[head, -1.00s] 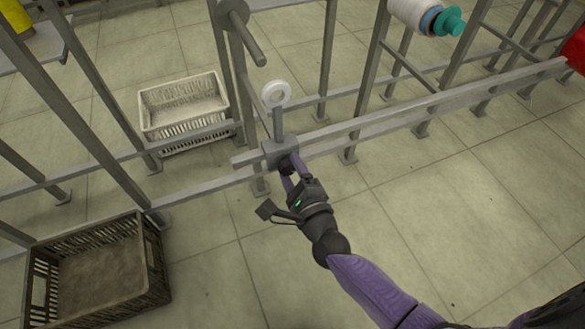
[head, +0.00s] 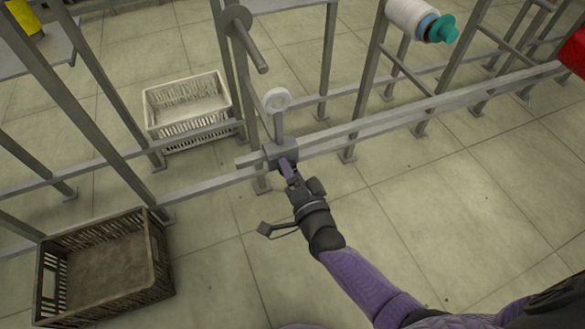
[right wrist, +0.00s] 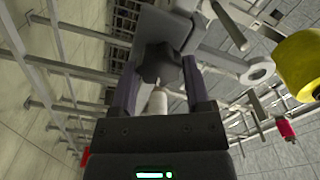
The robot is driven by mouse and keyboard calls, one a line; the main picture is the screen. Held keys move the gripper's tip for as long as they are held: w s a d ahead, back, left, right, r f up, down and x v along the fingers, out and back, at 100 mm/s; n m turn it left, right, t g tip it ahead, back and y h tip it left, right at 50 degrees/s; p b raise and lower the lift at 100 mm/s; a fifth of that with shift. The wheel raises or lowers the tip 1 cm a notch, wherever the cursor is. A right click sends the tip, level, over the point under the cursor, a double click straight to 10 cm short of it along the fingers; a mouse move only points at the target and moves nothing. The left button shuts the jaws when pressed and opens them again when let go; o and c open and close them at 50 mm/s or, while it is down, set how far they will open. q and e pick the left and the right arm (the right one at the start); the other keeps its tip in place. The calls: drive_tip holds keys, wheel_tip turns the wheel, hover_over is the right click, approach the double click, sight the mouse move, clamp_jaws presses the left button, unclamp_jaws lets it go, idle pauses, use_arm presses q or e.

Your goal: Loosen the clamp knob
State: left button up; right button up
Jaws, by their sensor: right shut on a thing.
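The clamp (head: 281,152) is a grey block on the long horizontal rail, with a short upright post carrying a white ring guide (head: 277,100). My right gripper (head: 288,168) reaches the clamp's near face from the lower right. In the right wrist view the dark lobed clamp knob (right wrist: 160,64) sits between the two fingers of the right gripper (right wrist: 158,78), which are shut on it. In the head view the knob is mostly hidden by the gripper. My left gripper is not in view.
The grey rail (head: 400,118) runs across metal frame legs. A white crate (head: 187,108) stands behind it and a brown crate (head: 105,262) stands at the lower left. A spool with a teal end (head: 437,27) hangs at upper right. The floor at right is clear.

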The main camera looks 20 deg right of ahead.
use_arm(q)
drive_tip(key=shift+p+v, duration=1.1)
drive_tip(key=shift+p, duration=0.05)
use_arm(e)
drive_tip(key=shift+a+n, duration=0.15)
drive_tip(key=shift+n, duration=3.6)
drive_tip(key=shift+a+n, duration=0.1)
drive_tip(key=shift+n, duration=3.65)
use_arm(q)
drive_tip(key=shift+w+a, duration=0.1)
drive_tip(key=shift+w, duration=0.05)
use_arm(e)
drive_tip(key=o, duration=1.3)
drive_tip(key=shift+r, duration=0.1)
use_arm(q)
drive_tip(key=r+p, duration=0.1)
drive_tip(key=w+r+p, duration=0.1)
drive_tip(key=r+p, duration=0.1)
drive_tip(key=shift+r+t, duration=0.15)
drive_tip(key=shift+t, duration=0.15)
use_arm(e)
drive_tip(key=s, duration=1)
drive_tip(key=shift+d, duration=0.2)
